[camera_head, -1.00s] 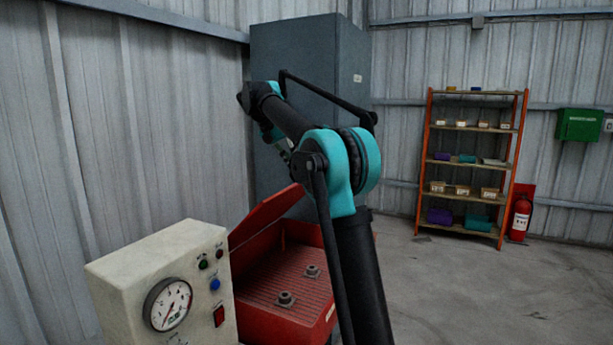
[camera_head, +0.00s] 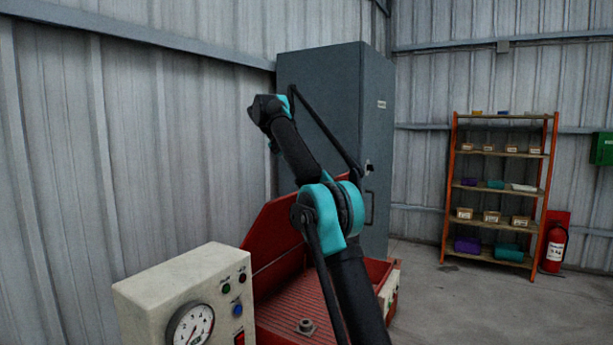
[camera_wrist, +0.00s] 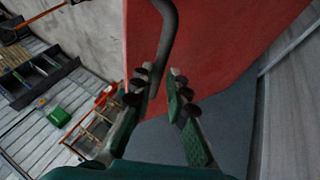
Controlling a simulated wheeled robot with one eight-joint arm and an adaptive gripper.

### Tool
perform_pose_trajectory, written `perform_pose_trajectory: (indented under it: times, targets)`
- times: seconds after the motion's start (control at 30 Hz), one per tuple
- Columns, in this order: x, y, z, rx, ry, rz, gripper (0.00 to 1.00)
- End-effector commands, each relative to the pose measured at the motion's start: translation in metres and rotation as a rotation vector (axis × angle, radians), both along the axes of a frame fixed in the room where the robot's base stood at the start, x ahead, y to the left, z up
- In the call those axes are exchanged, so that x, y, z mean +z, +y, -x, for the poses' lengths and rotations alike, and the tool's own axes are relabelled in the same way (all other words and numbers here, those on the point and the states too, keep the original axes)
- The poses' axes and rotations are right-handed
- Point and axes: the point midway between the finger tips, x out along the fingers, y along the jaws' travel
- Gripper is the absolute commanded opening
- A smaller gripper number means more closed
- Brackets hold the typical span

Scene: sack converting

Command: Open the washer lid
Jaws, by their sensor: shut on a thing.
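The washer (camera_head: 283,303) is a red tub with a ribbed floor, low in the middle of the head view. Its red lid (camera_head: 284,232) stands raised at the tub's back left, tilted up steeply. In the wrist view the lid (camera_wrist: 225,45) fills the upper middle, with a dark bent bar handle (camera_wrist: 169,40) on it. My gripper (camera_wrist: 164,90) is shut on this handle, its fingers on either side of the bar's lower end. In the head view my arm hides part of the tub and lid, and the fingers cannot be made out.
A cream control box with a gauge (camera_head: 150,295) stands in front left of the washer. A tall grey cabinet (camera_head: 330,90) is behind it. A shelf rack (camera_head: 500,150) and fire extinguisher (camera_head: 555,245) stand at right. The floor (camera_head: 470,310) at right is clear.

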Motion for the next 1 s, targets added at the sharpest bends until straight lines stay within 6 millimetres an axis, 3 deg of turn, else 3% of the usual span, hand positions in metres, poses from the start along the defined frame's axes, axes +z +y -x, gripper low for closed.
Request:
perform_pose_trajectory:
  times: [0.03,0.33,0.37,0.5,1.0]
  targets:
    - [-0.0100,0.0135,-0.0062,0.015,-0.004,-0.024,0.00]
    - [-0.0100,0.0136,-0.0063,0.015,-0.004,-0.024,0.00]
    - [-0.0100,0.0136,-0.0063,0.015,-0.004,-0.024,0.17]
    - [-0.0097,0.0132,-0.0062,0.015,-0.004,-0.024,0.33]
    - [-0.0079,0.0105,-0.0043,0.011,-0.002,-0.023,0.33]
